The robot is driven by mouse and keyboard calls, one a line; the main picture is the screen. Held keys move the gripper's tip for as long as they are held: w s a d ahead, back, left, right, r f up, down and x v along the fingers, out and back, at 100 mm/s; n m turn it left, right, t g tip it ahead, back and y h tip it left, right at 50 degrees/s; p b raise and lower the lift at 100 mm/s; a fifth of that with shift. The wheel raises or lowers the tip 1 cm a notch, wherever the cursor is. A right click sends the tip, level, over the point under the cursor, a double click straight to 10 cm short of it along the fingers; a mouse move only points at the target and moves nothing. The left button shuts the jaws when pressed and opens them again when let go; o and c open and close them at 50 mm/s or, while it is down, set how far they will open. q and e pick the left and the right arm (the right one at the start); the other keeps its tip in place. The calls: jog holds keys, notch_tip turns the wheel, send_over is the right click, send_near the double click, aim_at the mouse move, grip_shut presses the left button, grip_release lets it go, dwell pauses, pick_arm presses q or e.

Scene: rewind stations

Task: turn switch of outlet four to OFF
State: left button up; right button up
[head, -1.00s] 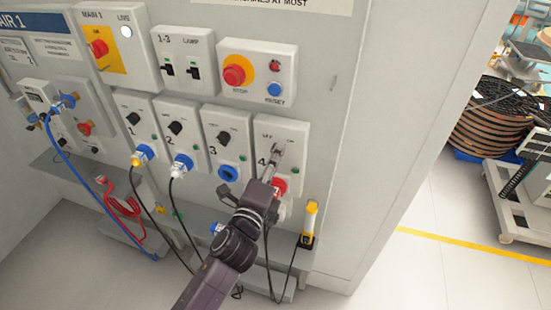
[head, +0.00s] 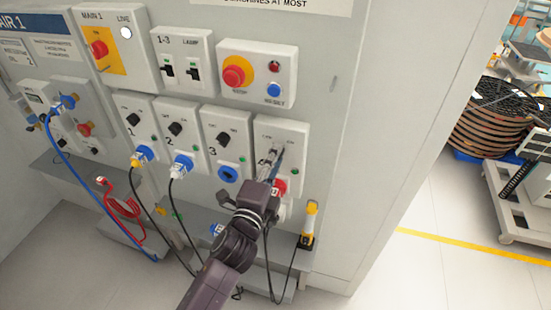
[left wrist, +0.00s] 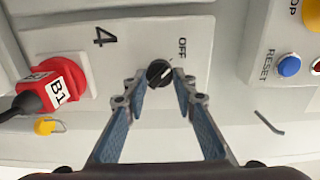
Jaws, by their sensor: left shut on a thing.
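The outlet four box (head: 294,131) is the rightmost in the lower row, with a green lamp on its right. In the left wrist view its black round switch (left wrist: 159,74) shows a white mark, near the printed OFF (left wrist: 182,48) and the number 4 (left wrist: 104,37). My left gripper (head: 274,154) is at this switch; its two blue-sided fingers (left wrist: 160,85) close around the knob from both sides. In the head view the gripper largely hides the switch. A red plug (left wrist: 62,80) marked B1 sits in the outlet. My right gripper is not in view.
A panel with a red stop button (head: 237,72) and blue reset button (head: 273,90) is above outlet four. Outlets two (head: 181,162) and one hold plugs with hanging cables. A yellow-and-black handheld item (head: 309,222) stands at the right on the ledge.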

pick_arm(q)
jog(key=o, duration=1.2)
jog(key=shift+c, duration=0.2)
jog(key=v, duration=1.2)
notch_tip(320, 180, down, 21)
jog(key=a+n+g+y+b, duration=0.2)
jog(key=n+g, duration=0.1)
jog(key=g, duration=0.1)
jog(key=s+a+f+n+g+y+b, duration=0.1)
jog(key=s+a+f+n, duration=0.15)
jog(key=f, duration=0.55)
jog(key=s+a+f+n+g, duration=0.1)
jog(key=s+a+f+g, duration=0.15)
jog(key=f, duration=0.45)
jog(key=s+a+f+n+g+y+b, duration=0.15)
jog(key=s+f, duration=0.25)
jog(key=f, duration=0.4)
jog(key=s+a+f+n+g, duration=0.2)
jog(key=s+a+f+n, duration=0.1)
jog(key=s+f, duration=0.4)
jog(key=s+a+f+n+g+b, duration=0.1)
jog(key=s+a+f+n, duration=0.3)
jog(key=s+f, duration=0.4)
jog(key=s+a+f+n+g+y+b, duration=0.1)
jog(key=s+a+f+n+g, duration=0.3)
jog(key=s, duration=1.3)
notch_tip(320, 180, down, 4)
jog(key=shift+a+r, duration=0.1)
jog(key=shift+a, duration=0.1)
